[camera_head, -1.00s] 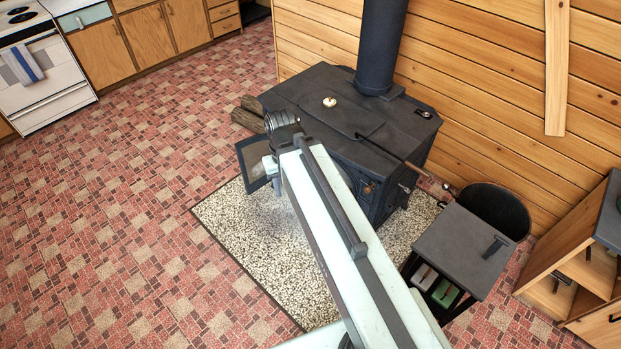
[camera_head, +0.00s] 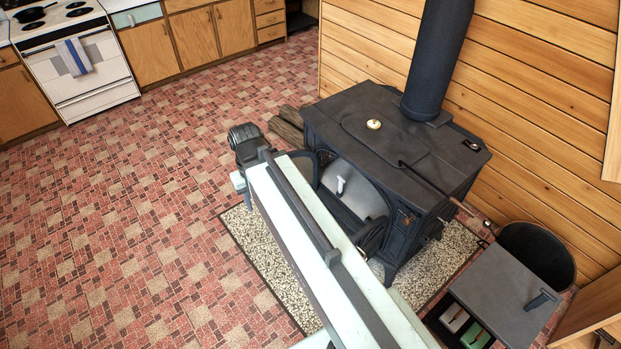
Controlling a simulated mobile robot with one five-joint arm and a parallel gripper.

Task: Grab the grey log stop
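The black wood stove (camera_head: 395,150) stands at the centre right with its arched front opening in view. Inside the opening is a pale grey surface (camera_head: 358,190) with a small whitish upright piece (camera_head: 340,185) on it; I cannot tell whether either is the grey log stop. My arm reaches up from the bottom, and its dark wrist end (camera_head: 244,140) is left of the stove, apart from the opening. My gripper (camera_head: 238,181) is mostly hidden by the arm, so its fingers cannot be read.
Firewood logs (camera_head: 288,125) lie left of the stove on the floor. A speckled hearth pad (camera_head: 265,255) lies under it. A dark side table (camera_head: 507,290) and a black bucket (camera_head: 540,250) stand at the right. The patterned floor (camera_head: 120,200) to the left is clear.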

